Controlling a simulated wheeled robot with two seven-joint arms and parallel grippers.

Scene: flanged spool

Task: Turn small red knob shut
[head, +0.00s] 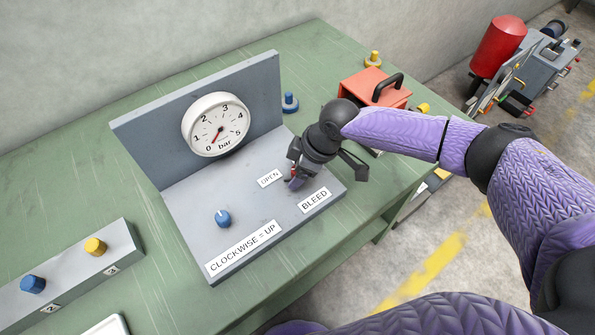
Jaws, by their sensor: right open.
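The small red knob (293,170) is almost hidden. Only a bit of red shows beside the left finger of my right gripper, between the OPEN label (270,178) and the BLEED label (314,200). My right gripper (328,179) is over the right part of the grey panel (185,195), pointing down with its two dark fingers spread wide. One finger is at the red bit, and the other is off to the right near the panel's edge. I cannot tell whether the gripper touches the knob. My left gripper is not in view.
A blue knob (223,219) stands on the panel behind the CLOCKWISE = UP label. A gauge (216,124) on the upright plate has its red needle near the low end. A red box (375,88) with a black handle stands behind my right gripper. A knob strip (65,275) lies at left.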

